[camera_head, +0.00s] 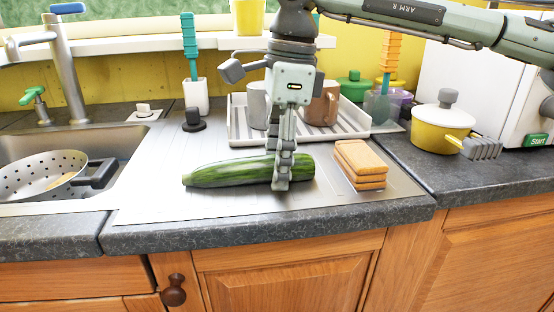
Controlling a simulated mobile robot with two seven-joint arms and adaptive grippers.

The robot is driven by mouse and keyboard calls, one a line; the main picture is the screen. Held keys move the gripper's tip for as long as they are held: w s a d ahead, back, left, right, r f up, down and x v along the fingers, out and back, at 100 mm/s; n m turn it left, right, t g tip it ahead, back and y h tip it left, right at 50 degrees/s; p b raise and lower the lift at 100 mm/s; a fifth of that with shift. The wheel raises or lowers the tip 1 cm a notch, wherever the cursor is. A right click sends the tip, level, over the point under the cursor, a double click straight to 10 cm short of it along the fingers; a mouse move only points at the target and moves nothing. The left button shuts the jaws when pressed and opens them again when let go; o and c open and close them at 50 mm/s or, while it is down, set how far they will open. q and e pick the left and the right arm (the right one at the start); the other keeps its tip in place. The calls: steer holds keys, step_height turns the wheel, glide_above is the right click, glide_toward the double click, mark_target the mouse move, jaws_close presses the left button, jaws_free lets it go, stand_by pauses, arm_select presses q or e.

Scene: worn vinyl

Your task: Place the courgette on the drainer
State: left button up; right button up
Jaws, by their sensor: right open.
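The courgette (225,172) is long and dark green. It lies roughly left to right on the bare steel surface beside the sink. The drainer (237,133), a low white rack, stands just behind it and holds a grey mug (257,105) and a brown mug (322,105). My right gripper (282,178) points down at the right half of the courgette, seen nearly edge-on. It is open, with a finger in front of the courgette; the far finger is mostly hidden, and I cannot tell whether they touch it. My left gripper is out of view.
A stack of orange-brown sponge-like slabs (360,164) stands right of the courgette. A yellow pot (440,130) is farther right. The sink at left holds a colander (40,177). Steel in front is clear.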

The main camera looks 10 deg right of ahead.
step_height(320, 180, up, 12)
steer(key=d, duration=0.1)
steer(key=shift+d, duration=0.2)
stand_by(1.8)
